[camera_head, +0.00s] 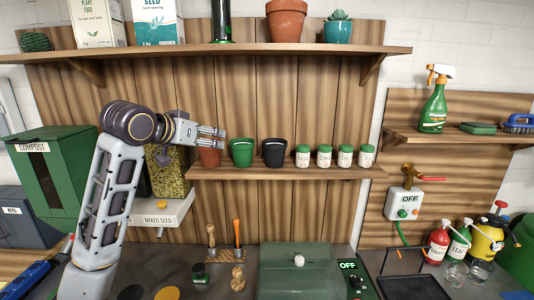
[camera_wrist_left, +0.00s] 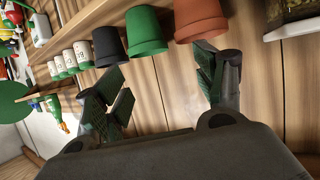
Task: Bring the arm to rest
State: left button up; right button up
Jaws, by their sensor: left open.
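My left arm (camera_head: 108,205) comes up from the lower left in the head view. My left gripper (camera_head: 222,138) points right, in front of the terracotta pot (camera_head: 209,158) at the left end of the lower shelf, and partly covers it. In the left wrist view the left gripper (camera_wrist_left: 165,85) is open, with empty space and bare wood planks between its fingers. The terracotta pot also shows there (camera_wrist_left: 200,18), beyond the fingertips. My right gripper is in neither view.
The lower shelf (camera_head: 290,172) also holds a green pot (camera_head: 242,153), a black pot (camera_head: 275,153) and several white jars (camera_head: 324,156). An upper shelf (camera_head: 230,50) runs above the arm. The compost bin (camera_head: 40,180) and mixed seed dispenser (camera_head: 165,213) stand near the arm.

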pick_arm(q)
jog(key=s+a+f+n+g+y, duration=0.15)
jog(key=s+f, duration=0.35)
jog(key=f, duration=1.1)
jog(key=s+f+g+y, duration=0.1)
jog(key=s+f+g, duration=0.25)
jog(key=f, duration=1.25)
jog(key=s+a+f+g+y, duration=0.1)
jog(key=s+a+f+g, duration=0.1)
jog(key=s+f, duration=0.95)
jog(key=s+a+f+g+y, duration=0.2)
jog(key=s+f, duration=0.6)
jog(key=s, duration=0.6)
jog(key=s+f+g, duration=0.1)
jog(key=s+f, duration=0.2)
jog(key=f, duration=3.1)
jog(key=s+a+f, duration=0.2)
jog(key=s+f, duration=0.7)
jog(key=s, duration=0.2)
jog(key=s+a+f+g, duration=0.1)
jog(key=s+a+f, duration=0.1)
jog(key=s+f, duration=0.7)
jog(key=shift+s+f, duration=0.35)
jog(key=shift+s, duration=0.65)
